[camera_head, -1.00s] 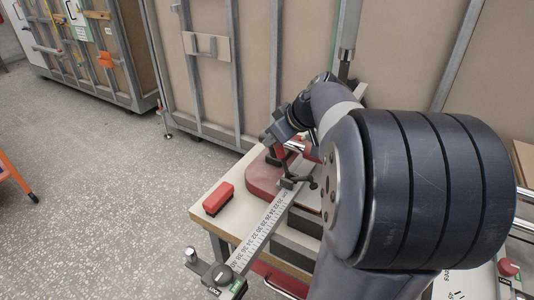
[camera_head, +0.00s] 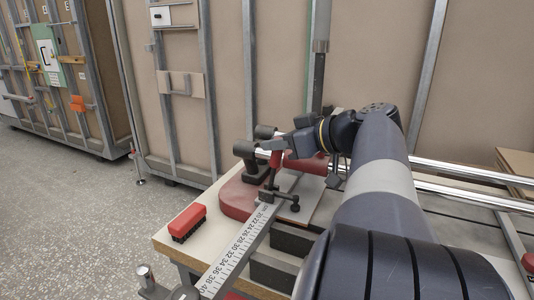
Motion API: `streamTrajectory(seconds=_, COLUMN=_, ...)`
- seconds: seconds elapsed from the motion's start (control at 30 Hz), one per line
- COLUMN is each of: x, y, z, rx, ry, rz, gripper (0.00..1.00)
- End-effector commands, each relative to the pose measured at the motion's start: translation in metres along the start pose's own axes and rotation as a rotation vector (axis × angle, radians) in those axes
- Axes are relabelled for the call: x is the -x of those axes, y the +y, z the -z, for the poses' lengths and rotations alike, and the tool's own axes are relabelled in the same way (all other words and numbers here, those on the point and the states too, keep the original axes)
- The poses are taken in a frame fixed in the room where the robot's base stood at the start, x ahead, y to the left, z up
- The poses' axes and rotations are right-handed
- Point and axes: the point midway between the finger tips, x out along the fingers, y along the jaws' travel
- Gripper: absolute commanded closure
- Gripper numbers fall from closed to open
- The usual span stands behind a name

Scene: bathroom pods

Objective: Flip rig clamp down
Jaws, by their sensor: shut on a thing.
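The rig clamp (camera_head: 270,190) is a dark metal toggle clamp at the far end of the ruled fence, next to a red rounded base. Its red handle (camera_head: 275,159) stands roughly upright above the dark clamp body. My gripper (camera_head: 272,146) reaches in from the right, with its fingers at the top of the red handle. It is shut on the handle. The fingertips are small in the view and partly blend with dark parts behind them. A dark spindle with a knob (camera_head: 293,198) sticks out to the right of the clamp.
A ruled fence (camera_head: 235,250) runs toward the front of the bench (camera_head: 190,243). A red brush (camera_head: 187,222) lies left of it. Dark blocks (camera_head: 272,272) sit right of the fence. Chrome rails (camera_head: 460,175) extend right. Framed wall panels stand behind; the floor at left is open.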

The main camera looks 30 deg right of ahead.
Motion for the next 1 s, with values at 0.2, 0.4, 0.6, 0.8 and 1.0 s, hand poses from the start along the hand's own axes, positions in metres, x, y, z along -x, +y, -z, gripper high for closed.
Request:
streamTrajectory(seconds=0.2, x=0.0026, y=0.0006, z=-0.0030, rx=-0.006, ry=0.023, rz=0.003, gripper=1.00)
streamTrajectory(seconds=0.4, x=0.0031, y=0.0007, z=-0.0027, rx=-0.008, ry=0.026, rz=0.004, gripper=1.00)
streamTrajectory(seconds=0.6, x=0.0030, y=0.0008, z=-0.0033, rx=-0.009, ry=0.024, rz=0.004, gripper=1.00)
streamTrajectory(seconds=0.8, x=0.0029, y=0.0008, z=-0.0029, rx=-0.008, ry=0.024, rz=0.004, gripper=0.62)
streamTrajectory(seconds=1.0, x=0.0029, y=0.0008, z=-0.0024, rx=-0.007, ry=0.025, rz=0.003, gripper=0.57)
